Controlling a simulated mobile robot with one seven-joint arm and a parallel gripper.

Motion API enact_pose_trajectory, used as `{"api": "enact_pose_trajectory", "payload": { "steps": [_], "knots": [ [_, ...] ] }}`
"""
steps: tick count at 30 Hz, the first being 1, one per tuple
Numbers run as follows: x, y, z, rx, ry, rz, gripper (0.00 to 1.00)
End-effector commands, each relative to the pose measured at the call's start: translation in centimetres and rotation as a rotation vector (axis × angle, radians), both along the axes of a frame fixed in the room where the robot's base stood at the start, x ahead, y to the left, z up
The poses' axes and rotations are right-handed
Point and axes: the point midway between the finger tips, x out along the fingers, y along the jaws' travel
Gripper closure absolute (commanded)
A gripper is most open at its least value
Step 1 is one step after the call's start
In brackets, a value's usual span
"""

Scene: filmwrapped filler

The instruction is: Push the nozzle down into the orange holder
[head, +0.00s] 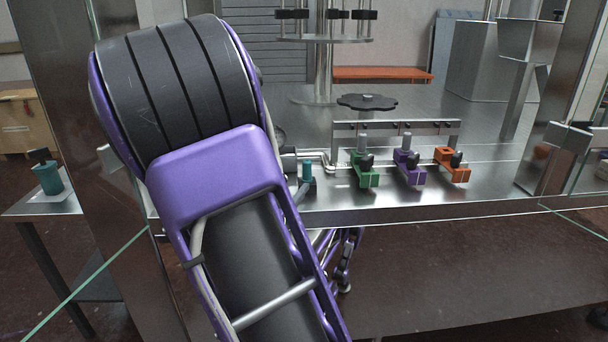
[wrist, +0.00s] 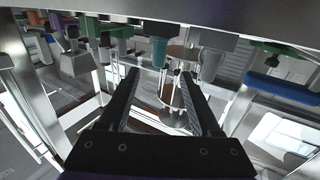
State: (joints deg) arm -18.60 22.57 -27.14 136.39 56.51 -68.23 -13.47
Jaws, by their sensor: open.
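The orange holder (head: 452,165) is a small clamp with a black knob, at the right end of a row on the steel table. No upright grey cylinder shows in it. The green holder (head: 364,172) and purple holder (head: 410,170) each have an upright grey cylinder. A small teal-topped cylinder (head: 306,171) stands left of them. I cannot tell which piece is the nozzle. My gripper (wrist: 160,78) is open in the wrist view, with nothing between its fingers; a green-teal piece (wrist: 159,50) shows beyond them. In the head view my arm mostly hides the gripper.
The steel table's front edge (head: 420,212) runs below the holders. A metal rail (head: 395,124) and a black handwheel (head: 367,102) stand behind them. Steel posts and glass edges frame both sides. A teal bottle (head: 47,176) stands on a side table at left.

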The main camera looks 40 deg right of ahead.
Motion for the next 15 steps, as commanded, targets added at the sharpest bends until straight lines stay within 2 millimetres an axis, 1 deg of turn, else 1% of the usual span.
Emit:
{"api": "enact_pose_trajectory", "payload": {
  "steps": [1,3,6,9,13,15],
  "knots": [
    [0.5,-1.1,-0.1,-0.001,0.000,-0.003,0.36],
    [1.3,-2.2,0.0,-0.001,-0.001,-0.003,0.36],
    [2.1,-3.5,0.0,0.001,-0.001,0.000,0.36],
    [2.6,-4.3,0.0,0.000,-0.002,0.000,0.36],
    [3.0,-4.8,0.1,0.001,-0.001,0.001,0.36],
    [3.3,-5.6,0.1,-0.001,-0.001,-0.001,0.36]
  ]
}}
